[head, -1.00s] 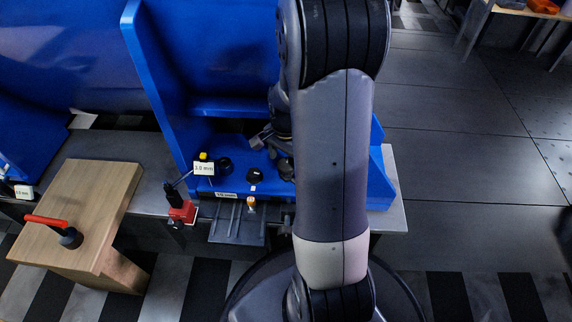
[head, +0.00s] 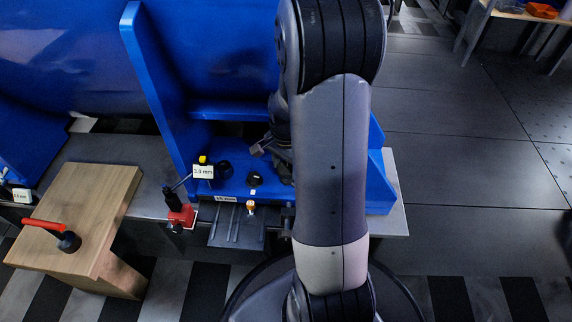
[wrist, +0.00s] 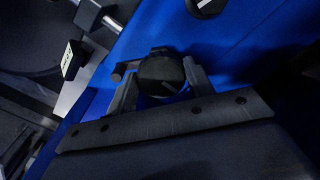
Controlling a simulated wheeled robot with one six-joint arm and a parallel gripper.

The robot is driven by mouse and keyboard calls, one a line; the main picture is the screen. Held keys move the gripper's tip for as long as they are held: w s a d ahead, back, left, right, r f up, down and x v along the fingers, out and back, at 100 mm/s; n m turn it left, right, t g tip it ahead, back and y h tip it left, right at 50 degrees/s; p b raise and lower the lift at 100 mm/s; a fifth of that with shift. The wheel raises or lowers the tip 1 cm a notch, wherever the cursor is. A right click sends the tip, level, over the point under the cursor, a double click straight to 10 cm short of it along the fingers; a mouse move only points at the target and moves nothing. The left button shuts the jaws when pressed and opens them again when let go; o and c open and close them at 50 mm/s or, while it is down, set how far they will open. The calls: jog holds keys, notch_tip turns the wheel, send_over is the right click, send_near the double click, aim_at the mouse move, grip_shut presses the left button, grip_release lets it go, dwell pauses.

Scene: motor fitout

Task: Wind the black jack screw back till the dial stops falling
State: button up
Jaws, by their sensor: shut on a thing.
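In the wrist view, my gripper (wrist: 160,82) is shut around a round black screw head (wrist: 162,76), with one finger on each side of it. It stands over the blue foot. In the head view, my arm hides the held screw and most of the gripper. A small white readout in mm (head: 203,172) stands at the foot's left end, under a yellow cap; its digits are too small to read surely. A black knob with a white mark (head: 255,179) sits on the foot, and its edge also shows in the wrist view (wrist: 205,5).
Another black round part (head: 224,169) is beside the readout. A red-based stand (head: 181,216) is at the bench edge. A wooden block (head: 112,190) with a red-handled tool (head: 64,237) is at left. The tall blue frame (head: 150,90) rises behind. Open floor (head: 455,150) lies right.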

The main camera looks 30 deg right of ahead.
jog(key=shift+n, duration=0.3)
jog(key=n+p, duration=0.2)
jog(key=shift+r+n, duration=0.1)
jog(key=shift+n, duration=0.3)
jog(key=n+p, duration=0.2)
jog(key=n, duration=0.2)
jog(key=shift+s+d+n, duration=0.1)
jog(key=shift+n, duration=0.2)
jog(key=n+p, duration=0.1)
jog(key=n, duration=0.3)
jog(key=shift+d, duration=0.1)
jog(key=shift+n+p, duration=0.55)
jog(key=shift+n, duration=1.25)
jog(key=shift+d, duration=0.1)
jog(key=o, duration=1)
